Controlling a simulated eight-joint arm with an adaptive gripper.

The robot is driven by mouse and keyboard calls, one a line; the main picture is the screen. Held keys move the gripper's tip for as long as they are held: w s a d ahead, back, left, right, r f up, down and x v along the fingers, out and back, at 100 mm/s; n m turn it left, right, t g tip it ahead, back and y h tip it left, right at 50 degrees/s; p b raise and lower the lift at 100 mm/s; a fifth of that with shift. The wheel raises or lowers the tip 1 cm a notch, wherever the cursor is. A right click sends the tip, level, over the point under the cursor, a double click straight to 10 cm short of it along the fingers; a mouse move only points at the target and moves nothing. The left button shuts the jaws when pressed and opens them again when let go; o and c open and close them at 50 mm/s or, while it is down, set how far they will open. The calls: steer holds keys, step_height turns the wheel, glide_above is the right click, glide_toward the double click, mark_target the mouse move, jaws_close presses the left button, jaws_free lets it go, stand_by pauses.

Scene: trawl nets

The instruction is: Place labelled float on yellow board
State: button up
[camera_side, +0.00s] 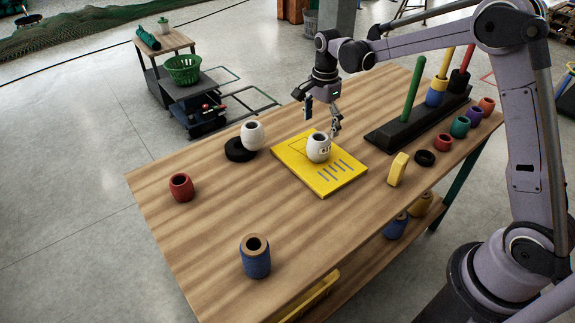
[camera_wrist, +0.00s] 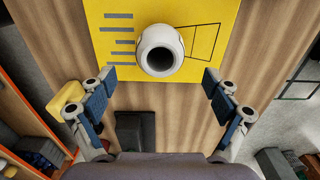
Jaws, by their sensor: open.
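A white float (camera_side: 318,148) with a dark hole on top and a small label on its side stands upright on the yellow board (camera_side: 342,178). In the wrist view, the white float (camera_wrist: 160,52) stands on the yellow board (camera_wrist: 210,15), between printed stripes and an outlined shape. My gripper (camera_side: 322,115) is open above and beside this float, its fingers apart from it. In the wrist view, the open fingers (camera_wrist: 160,88) are spread wide with nothing between them. A second white float (camera_side: 252,135) stands at a black ring (camera_side: 238,152) left of the board; no label shows on it.
A red float (camera_side: 181,187) and a blue float (camera_side: 255,258) stand on the wooden table (camera_side: 215,215). A black rack (camera_side: 395,132) with upright pegs, a yellow block (camera_side: 398,169), a dark ring (camera_side: 425,158) and several coloured floats are at the right. The table's left half is mostly clear.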

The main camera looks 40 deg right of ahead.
steer(key=s+a+r+n+t, duration=0.3)
steer(key=s+r+n, duration=0.5)
steer(key=s+r, duration=0.35)
steer(key=s+a+f+n+t, duration=0.2)
steer(key=s+f+n+t, duration=0.1)
steer(key=s+n, duration=0.7)
steer(key=shift+s+t, duration=0.6)
